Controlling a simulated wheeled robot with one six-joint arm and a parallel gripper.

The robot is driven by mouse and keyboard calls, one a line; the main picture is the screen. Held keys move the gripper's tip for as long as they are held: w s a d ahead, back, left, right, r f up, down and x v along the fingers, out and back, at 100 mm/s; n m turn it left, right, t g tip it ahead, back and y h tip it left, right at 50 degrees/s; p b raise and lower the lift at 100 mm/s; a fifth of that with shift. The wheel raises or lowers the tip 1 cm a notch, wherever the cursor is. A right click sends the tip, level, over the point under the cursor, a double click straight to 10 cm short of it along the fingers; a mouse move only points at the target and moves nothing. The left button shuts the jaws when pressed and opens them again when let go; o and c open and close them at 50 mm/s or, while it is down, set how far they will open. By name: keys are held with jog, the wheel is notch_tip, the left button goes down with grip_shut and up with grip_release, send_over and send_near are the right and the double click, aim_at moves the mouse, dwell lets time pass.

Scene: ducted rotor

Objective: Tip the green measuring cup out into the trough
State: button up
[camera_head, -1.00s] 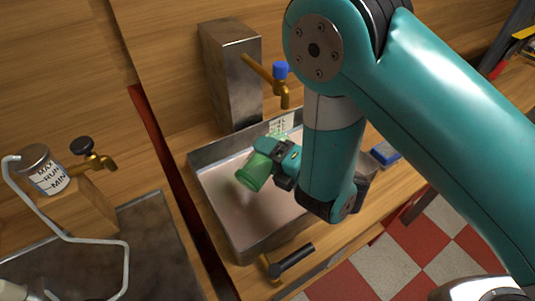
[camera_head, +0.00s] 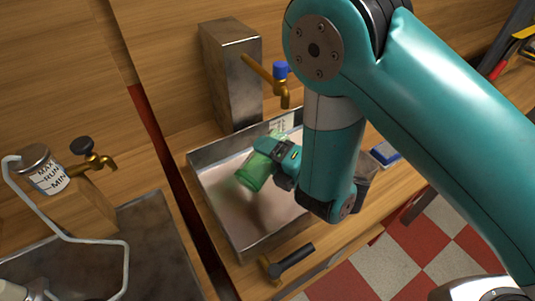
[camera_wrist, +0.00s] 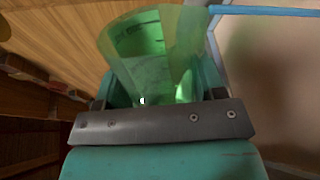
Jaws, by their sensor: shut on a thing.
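The green measuring cup (camera_head: 254,172) is translucent and tilted over the metal trough (camera_head: 232,243), its lower end toward the lower left. My gripper (camera_head: 283,160) is shut on it from the right side. In the wrist view the cup (camera_wrist: 140,50) stands between the fingers of my gripper (camera_wrist: 155,90), with a small white spot near its lower part. I cannot tell whether anything is left inside the cup. The trough floor below looks bare and pinkish grey, with a darker shadow patch.
A brass tap with a blue handle (camera_head: 281,70) projects from a metal block (camera_head: 232,75) behind the trough. A blue-and-white item (camera_head: 384,153) lies to the right.

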jog(key=shift+w+m+p, duration=0.1)
jog(key=shift+m+p, duration=0.2)
jog(key=shift+p, duration=0.4)
jog(key=shift+w+d+f+m+p, duration=0.1)
jog(key=shift+d+f+m+p, duration=0.1)
jog(key=shift+m+p, duration=0.25)
jog(key=shift+w+r+m+p, duration=0.15)
jog(key=shift+r+m+p, duration=0.1)
jog(key=shift+p, duration=0.55)
dwell(1.4)
jog(key=shift+w+d+r+m+p, duration=0.1)
jog(key=shift+m+p, duration=0.3)
jog(key=shift+p, duration=0.2)
jog(key=shift+f+n+b, duration=0.3)
jog(key=shift+n+b, duration=0.1)
jog(key=shift+b, duration=0.6)
jog(key=b, duration=0.1)
jog(key=n+b, duration=0.1)
jog(key=b, duration=0.1)
jog(key=shift+s+a+f+n, duration=0.1)
jog(key=shift+s+a+n, duration=0.2)
jog(key=shift+s, duration=0.15)
jog(key=shift+r+n, duration=0.3)
jog(key=shift+r, duration=0.05)
